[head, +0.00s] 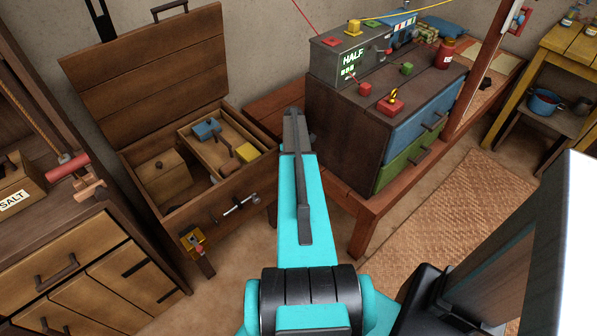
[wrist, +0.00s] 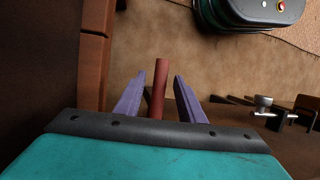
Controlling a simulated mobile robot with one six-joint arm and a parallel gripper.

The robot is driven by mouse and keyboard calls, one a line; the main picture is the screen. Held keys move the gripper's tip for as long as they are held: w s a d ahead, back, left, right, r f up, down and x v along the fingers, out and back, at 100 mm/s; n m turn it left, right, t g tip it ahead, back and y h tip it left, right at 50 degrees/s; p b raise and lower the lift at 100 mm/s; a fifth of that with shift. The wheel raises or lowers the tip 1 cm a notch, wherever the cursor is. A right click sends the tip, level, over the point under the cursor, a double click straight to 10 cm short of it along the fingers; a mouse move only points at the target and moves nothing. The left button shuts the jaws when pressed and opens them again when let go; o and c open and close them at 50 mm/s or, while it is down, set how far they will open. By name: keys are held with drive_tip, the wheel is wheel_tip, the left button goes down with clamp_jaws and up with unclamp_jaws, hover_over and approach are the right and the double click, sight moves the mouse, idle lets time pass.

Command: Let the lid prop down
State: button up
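The wooden chest (head: 225,192) stands at the left with its plank lid (head: 150,65) raised and leaning back towards the wall. My arm reaches over the floor to the chest's right side, and my gripper's fingers are hidden in the head view. In the wrist view my gripper (wrist: 158,92) is open, with two purple fingers. A red-brown rod (wrist: 158,88) stands between the fingers, with a gap on its right; contact on its left is unclear. It may be the lid prop's handle. The rest of the prop is not clearly visible.
Inside the chest is a tray (head: 190,146) with small items. A metal bolt (head: 240,205) is on the chest front; it also shows in the wrist view (wrist: 275,113). A dark drawer cabinet (head: 335,135) stands close on the right. Bare floor lies in front.

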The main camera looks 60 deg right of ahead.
drive_tip(key=b+v, duration=0.1)
drive_tip(key=v, duration=1.1)
